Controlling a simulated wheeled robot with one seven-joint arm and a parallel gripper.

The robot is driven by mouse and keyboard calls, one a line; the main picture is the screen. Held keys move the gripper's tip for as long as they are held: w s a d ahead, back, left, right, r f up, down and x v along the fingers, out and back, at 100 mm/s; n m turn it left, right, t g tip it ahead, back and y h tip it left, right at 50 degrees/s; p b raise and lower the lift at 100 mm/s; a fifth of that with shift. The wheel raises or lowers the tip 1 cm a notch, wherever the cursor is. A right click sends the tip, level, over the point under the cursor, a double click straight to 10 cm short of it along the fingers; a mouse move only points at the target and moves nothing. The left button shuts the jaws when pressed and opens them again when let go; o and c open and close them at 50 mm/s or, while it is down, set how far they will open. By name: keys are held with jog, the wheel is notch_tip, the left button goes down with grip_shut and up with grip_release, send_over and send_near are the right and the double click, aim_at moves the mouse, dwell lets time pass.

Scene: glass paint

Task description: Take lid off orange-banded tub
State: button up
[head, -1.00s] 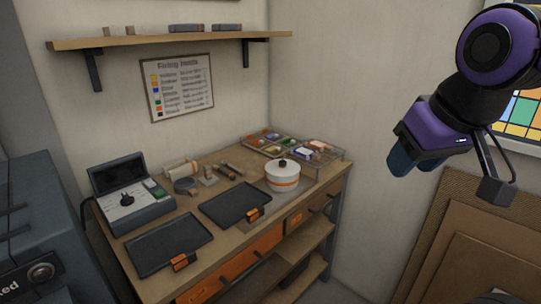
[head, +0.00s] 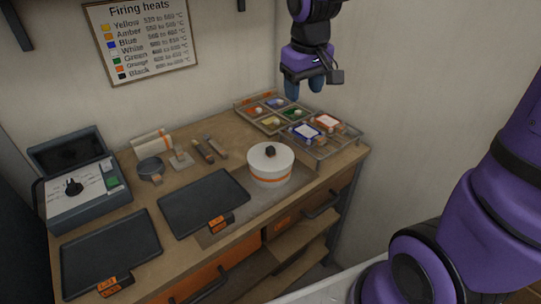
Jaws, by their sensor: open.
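The orange-banded tub (head: 270,178) is white and stands upright on the wooden bench, right of the middle dark tray. Its white lid (head: 270,158) with a dark knob (head: 269,151) sits on top of it. My gripper (head: 305,92) is purple with dark blue fingers pointing down. It is open and empty, above and beyond the tub, over the back right of the bench, apart from the lid.
Two dark trays (head: 203,201) (head: 110,255) with orange tags lie left of the tub. A rack of colour samples (head: 275,115) and small boxed items (head: 308,132) stand behind it. A control box (head: 85,195) is at the far left. Tools (head: 203,150) lie near the back wall.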

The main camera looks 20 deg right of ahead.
jog(key=n+g, duration=0.1)
jog(key=g, duration=0.1)
send_over(272, 149)
notch_tip(272, 149, down, 12)
jog(key=shift+y, duration=0.3)
jog(key=shift+f, duration=5.65)
jog(key=c, duration=1)
